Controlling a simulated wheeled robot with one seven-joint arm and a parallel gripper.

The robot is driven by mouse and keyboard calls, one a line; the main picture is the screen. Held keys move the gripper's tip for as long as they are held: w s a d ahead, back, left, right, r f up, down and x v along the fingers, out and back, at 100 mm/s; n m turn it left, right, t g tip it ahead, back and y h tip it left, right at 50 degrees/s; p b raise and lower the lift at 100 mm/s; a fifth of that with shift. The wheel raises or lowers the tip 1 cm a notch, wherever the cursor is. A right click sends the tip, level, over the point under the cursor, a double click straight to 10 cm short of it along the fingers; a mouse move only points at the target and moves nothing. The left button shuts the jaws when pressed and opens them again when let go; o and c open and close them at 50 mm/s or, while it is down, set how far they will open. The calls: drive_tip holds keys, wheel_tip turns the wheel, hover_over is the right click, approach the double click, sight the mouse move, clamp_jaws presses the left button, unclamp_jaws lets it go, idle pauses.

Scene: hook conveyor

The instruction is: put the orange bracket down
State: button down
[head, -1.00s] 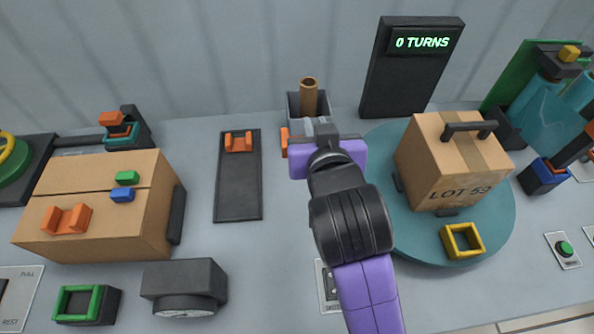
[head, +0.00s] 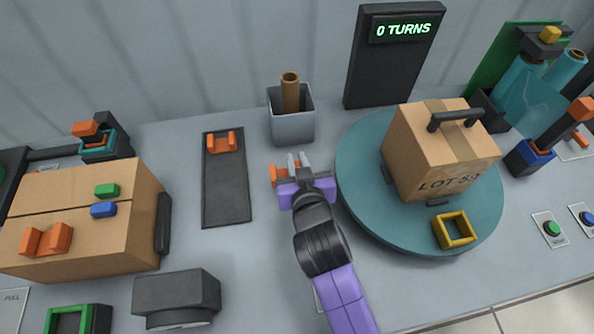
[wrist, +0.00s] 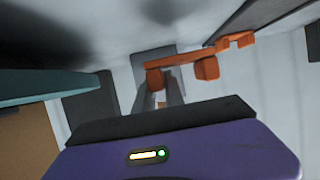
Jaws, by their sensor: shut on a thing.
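My gripper (head: 294,162) is shut on an orange bracket (head: 278,174), which shows on the left side of the fingers in the head view. In the wrist view the held bracket (wrist: 180,62) lies across the tips of the gripper (wrist: 158,88). It is over the grey table between the dark tray and the turntable. I cannot tell whether it touches the table. A second orange bracket (head: 222,142) sits at the far end of the dark tray (head: 226,195). A third orange bracket (head: 46,240) lies on the left carton (head: 100,240).
A grey bin (head: 292,128) with a brown tube stands behind my gripper. The teal turntable (head: 365,190), bearing a carton (head: 440,150) and a yellow square frame (head: 454,231), is close on the right. The dark tray's near part is bare.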

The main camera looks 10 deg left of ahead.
drive_tip(key=shift+f, duration=2.3)
drive_tip(key=shift+f, duration=0.1)
drive_tip(key=c, duration=1.4)
unclamp_jaws()
drive_tip(key=shift+r, duration=0.2)
drive_tip(key=shift+s+d, duration=0.1)
drive_tip(key=shift+s, duration=0.3)
drive_tip(key=b+v, duration=0.1)
drive_tip(key=v, duration=1)
drive_tip(key=shift+s+r, duration=0.1)
